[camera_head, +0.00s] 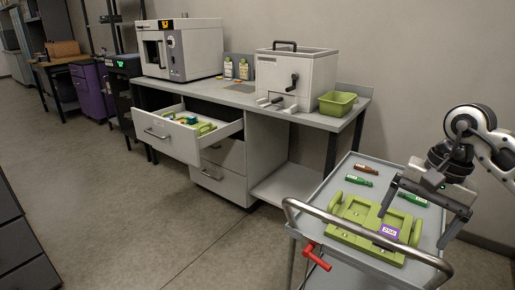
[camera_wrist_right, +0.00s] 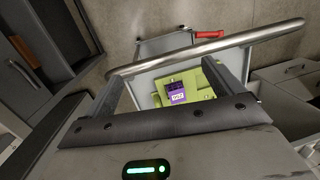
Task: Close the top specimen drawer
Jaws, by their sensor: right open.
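The top specimen drawer (camera_head: 172,142) is pulled far out of the grey desk, with its handle (camera_head: 156,133) facing left. Green racks and small coloured items (camera_head: 192,120) lie inside it. My right gripper (camera_head: 418,222) is open and empty above the cart at the right, well away from the drawer. In the right wrist view its two fingers (camera_wrist_right: 175,80) stand wide apart, with a green holder (camera_wrist_right: 190,92) beyond them. My left gripper is not in view.
The cart (camera_head: 335,180) carries a green holder (camera_head: 350,222) with a purple label, several small bottles, and a curved rail (camera_head: 350,235) along its near edge. Two lower drawers (camera_head: 220,182) look shut. A microwave-like machine (camera_head: 180,48), a white box (camera_head: 295,78) and a green basket (camera_head: 338,103) stand on the desk. The floor before the drawer is clear.

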